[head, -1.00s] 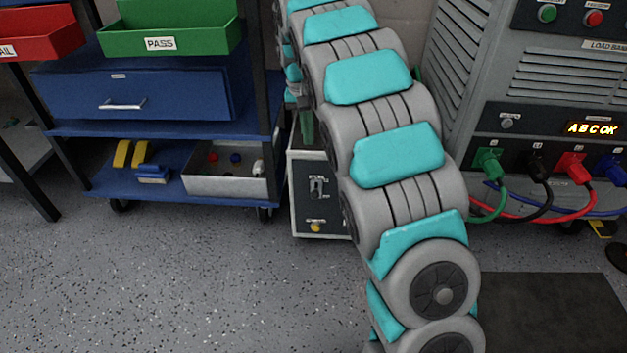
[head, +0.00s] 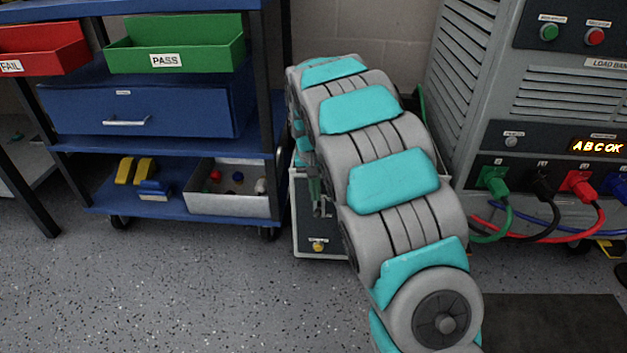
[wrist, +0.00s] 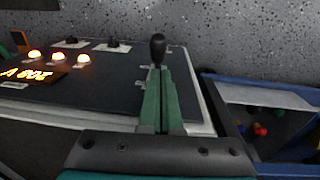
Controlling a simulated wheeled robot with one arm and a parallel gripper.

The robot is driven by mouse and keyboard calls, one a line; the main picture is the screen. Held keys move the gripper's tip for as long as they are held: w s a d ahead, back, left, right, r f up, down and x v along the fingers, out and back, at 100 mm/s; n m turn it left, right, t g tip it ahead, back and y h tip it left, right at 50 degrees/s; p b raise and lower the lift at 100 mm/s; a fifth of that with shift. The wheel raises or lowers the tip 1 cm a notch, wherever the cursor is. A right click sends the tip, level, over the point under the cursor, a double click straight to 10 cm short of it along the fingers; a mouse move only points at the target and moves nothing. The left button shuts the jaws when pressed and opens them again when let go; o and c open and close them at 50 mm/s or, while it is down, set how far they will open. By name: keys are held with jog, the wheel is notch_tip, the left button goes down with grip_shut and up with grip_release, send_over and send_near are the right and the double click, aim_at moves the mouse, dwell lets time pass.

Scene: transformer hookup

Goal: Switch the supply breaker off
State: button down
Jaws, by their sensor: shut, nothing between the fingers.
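The supply breaker's black lever knob (wrist: 157,48) shows in the wrist view, just beyond my fingertips. My gripper (wrist: 161,80) has its green fingers together and empty, pointing at the knob. I cannot tell whether they touch it. In the head view my gripper (head: 315,188) is at the front of the low dark cabinet (head: 303,228). It and my arm hide most of the breaker there, so the lever's setting cannot be read. A yellow knob (head: 318,246) shows lower on the cabinet front.
A blue trolley (head: 190,140) with a drawer and bins stands close on the left. The load bank (head: 480,110) with coloured cables stands on the right. Lit lamps (wrist: 58,57) and a display (wrist: 35,75) are on the panel left of my fingers. Floor in front is clear.

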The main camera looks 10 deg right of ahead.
aim_at(316, 210)
jog(key=shift+s+f, duration=0.5)
jog(key=shift+f, duration=0.15)
jog(key=shift+f, duration=0.1)
jog(key=shift+s+a+f+t+h+b, duration=0.2)
jog(key=shift+s+f+t+b, duration=0.15)
jog(key=shift+s+t, duration=0.3)
jog(key=shift+s+a+f+t+h+b, duration=0.1)
jog(key=shift+s+f+t+h+b, duration=0.25)
jog(key=shift+t, duration=0.4)
notch_tip(316, 210, down, 8)
jog(key=s+t, duration=0.1)
jog(key=s, duration=0.1)
jog(key=shift+s+a+f, duration=0.25)
jog(key=shift+a, duration=0.05)
jog(key=shift+f, duration=0.2)
dwell(0.5)
jog(key=shift+s+r, duration=0.1)
